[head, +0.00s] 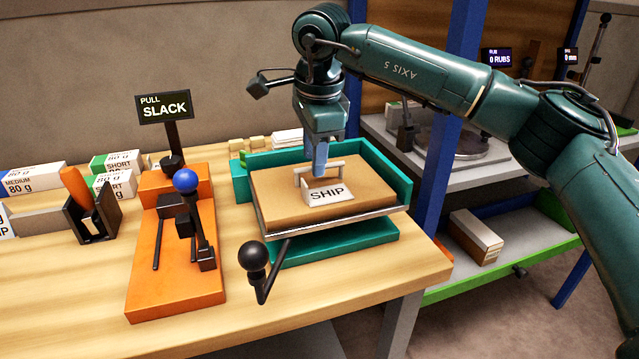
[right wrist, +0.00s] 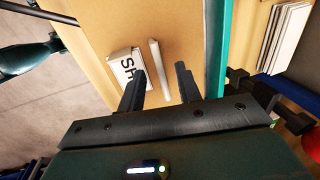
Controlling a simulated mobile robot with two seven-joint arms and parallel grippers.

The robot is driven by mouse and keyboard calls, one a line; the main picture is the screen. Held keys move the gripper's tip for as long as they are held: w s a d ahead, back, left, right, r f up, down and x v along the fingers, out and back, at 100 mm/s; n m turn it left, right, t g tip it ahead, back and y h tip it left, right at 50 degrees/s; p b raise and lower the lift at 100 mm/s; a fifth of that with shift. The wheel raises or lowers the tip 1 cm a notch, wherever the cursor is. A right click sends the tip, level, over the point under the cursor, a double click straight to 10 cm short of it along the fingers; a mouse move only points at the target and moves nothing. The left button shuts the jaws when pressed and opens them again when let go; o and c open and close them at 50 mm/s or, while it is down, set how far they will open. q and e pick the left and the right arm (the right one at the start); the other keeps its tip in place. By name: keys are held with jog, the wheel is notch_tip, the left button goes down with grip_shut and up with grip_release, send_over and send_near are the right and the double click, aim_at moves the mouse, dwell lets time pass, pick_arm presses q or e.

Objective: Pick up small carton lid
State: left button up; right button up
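A brown carton lid (head: 283,213) with a white SHIP label (head: 328,193) and a pale bar handle (head: 312,174) lies flat in a teal tray (head: 382,169). In the right wrist view the lid (right wrist: 112,30), label (right wrist: 124,66) and handle (right wrist: 160,70) show close up. My right gripper (head: 320,162) points down just over the handle. In the wrist view its two dark fingers (right wrist: 159,72) are apart, one on each side of the handle, with gaps to it. My left gripper is not in view.
A black ball-ended lever (head: 253,257) stands at the tray's front left. Left of it is an orange fixture (head: 172,280) with a blue knob, and a SLACK sign (head: 164,107) behind. Paper reams (head: 115,185) stand at the back left. A blue post (head: 437,170) rises right of the tray.

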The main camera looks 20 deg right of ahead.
jog(key=shift+w+f, duration=0.2)
jog(key=shift+f, duration=0.8)
jog(key=shift+c, duration=0.5)
